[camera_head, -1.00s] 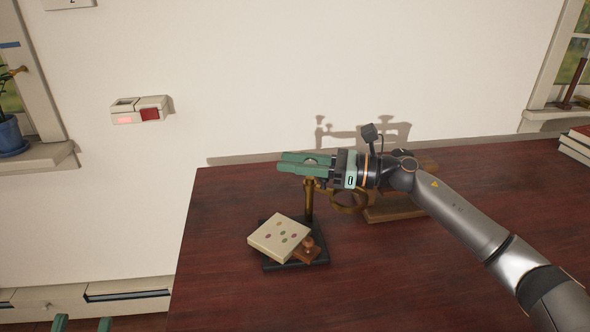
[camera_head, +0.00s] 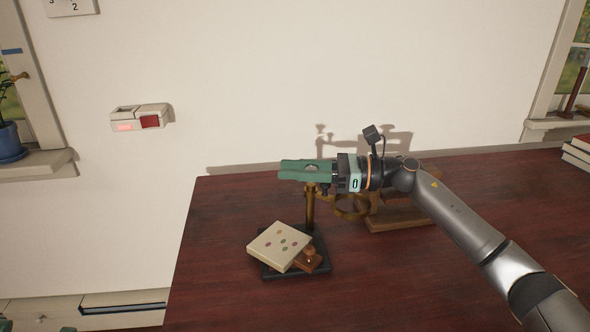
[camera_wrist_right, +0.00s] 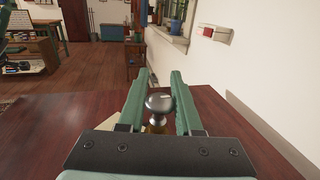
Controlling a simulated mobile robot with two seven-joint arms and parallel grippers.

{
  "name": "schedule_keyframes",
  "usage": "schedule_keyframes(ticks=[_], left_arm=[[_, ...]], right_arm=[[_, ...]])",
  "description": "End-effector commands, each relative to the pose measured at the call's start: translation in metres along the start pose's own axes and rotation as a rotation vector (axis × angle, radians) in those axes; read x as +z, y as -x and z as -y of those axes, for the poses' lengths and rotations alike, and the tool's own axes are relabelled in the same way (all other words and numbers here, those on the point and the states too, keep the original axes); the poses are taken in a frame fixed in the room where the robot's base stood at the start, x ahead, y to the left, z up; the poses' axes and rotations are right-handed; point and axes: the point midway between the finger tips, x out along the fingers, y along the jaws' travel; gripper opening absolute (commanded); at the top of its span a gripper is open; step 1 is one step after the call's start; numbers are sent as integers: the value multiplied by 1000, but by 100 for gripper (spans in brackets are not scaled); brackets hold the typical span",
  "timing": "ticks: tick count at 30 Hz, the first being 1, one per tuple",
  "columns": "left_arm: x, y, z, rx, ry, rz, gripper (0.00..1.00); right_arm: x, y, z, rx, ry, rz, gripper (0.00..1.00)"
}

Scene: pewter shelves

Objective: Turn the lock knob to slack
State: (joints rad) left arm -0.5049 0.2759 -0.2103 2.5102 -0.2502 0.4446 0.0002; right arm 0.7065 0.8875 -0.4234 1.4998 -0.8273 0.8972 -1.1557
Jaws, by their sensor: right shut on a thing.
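A brass post (camera_head: 310,210) stands upright on a dark square base on the table. A round silver knob (camera_wrist_right: 159,103) shows at its top in the right wrist view. My right gripper (camera_head: 297,170), with green fingers, comes in level from the right and is shut on the knob. The fingers hide the knob in the head view. A brass ring (camera_head: 350,206) sits beside the post, below the gripper. Only bits of green from my left gripper (camera_head: 66,329) show at the bottom left edge; its jaws cannot be made out.
A cream box with coloured dots (camera_head: 279,245) and a small brown wooden piece (camera_head: 308,261) lie on the dark base (camera_head: 322,262). A wooden stand (camera_head: 400,217) is behind the ring. The dark red table (camera_head: 420,270) is clear in front and right. Books (camera_head: 577,152) lie far right.

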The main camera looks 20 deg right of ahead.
Motion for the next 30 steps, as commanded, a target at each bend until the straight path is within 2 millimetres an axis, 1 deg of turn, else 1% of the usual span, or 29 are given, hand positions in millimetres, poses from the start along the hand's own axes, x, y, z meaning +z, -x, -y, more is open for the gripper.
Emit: schedule_keyframes(ticks=[2,3,11,18,22,26,30], left_arm=[[0,0,0,0,0,0,50],[0,0,0,0,0,1,50],[0,0,0,0,1,1,50],[0,0,0,0,1,2,50],[1,0,0,0,1,2,50],[1,1,0,0,1,2,50],[2,1,-1,-1,2,2,50]], right_arm=[[2,0,0,1,1,4,0],[2,0,0,1,1,4,35],[1,0,0,0,1,2,64],[0,0,0,0,1,0,64],[0,8,1,-3,1,-1,64],[-1,29,1,-4,0,-3,64],[-2,61,1,-4,-2,-3,64]])
